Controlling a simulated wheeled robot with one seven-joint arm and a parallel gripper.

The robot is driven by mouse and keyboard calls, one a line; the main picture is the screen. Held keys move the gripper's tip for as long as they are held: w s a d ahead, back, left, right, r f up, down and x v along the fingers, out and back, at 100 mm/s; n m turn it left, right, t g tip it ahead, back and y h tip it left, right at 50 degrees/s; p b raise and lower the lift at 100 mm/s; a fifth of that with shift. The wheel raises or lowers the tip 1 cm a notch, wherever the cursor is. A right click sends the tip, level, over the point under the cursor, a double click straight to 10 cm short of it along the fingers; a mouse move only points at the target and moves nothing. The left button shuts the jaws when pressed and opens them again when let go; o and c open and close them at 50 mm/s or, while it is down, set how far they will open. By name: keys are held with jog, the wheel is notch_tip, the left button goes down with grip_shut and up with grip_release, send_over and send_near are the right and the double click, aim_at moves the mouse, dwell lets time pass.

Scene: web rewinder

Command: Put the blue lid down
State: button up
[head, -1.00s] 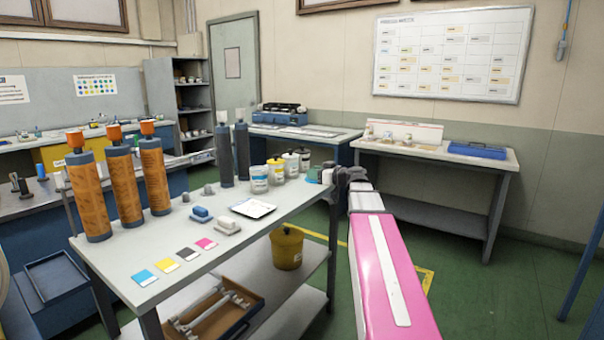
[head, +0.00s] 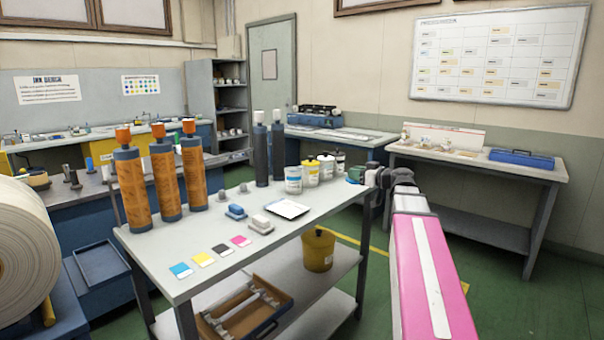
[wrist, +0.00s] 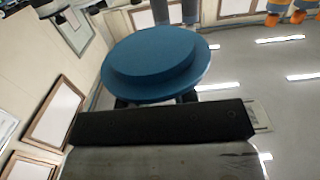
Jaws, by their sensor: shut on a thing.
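The blue lid (wrist: 155,58) is a round, stepped disc that fills the upper middle of the wrist view. My gripper (wrist: 155,101) is shut on it, with the fingers mostly hidden behind the lid. In the head view my gripper (head: 367,175) is at the far right corner of the grey table (head: 165,268), with a small blue-green shape at its tip. I cannot tell from the head view whether the lid touches anything.
Ink jars (head: 293,181) stand on the table just left of my gripper. Orange rollers (head: 163,180) and dark rollers (head: 262,150) stand upright there. A white tablet (head: 287,209) and colour cards lie nearer. The front right tabletop has free room. A yellow bucket (head: 318,250) is below.

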jog(key=w+a+r, duration=0.3)
jog(key=a+r, duration=0.1)
jog(key=a, duration=0.6)
jog(key=w+a+r, duration=0.2)
jog(key=a+r, duration=0.3)
jog(key=a, duration=0.6)
jog(key=w+a+r, duration=0.3)
jog(key=a+r, duration=0.1)
jog(key=a, duration=0.6)
jog(key=w+d+f, duration=0.7)
jog(key=d+f, duration=0.1)
jog(key=f, duration=0.3)
jog(key=shift+d, duration=0.4)
jog(key=shift+f, duration=0.55)
jog(key=o, duration=0.9)
jog(key=shift+r, duration=0.15)
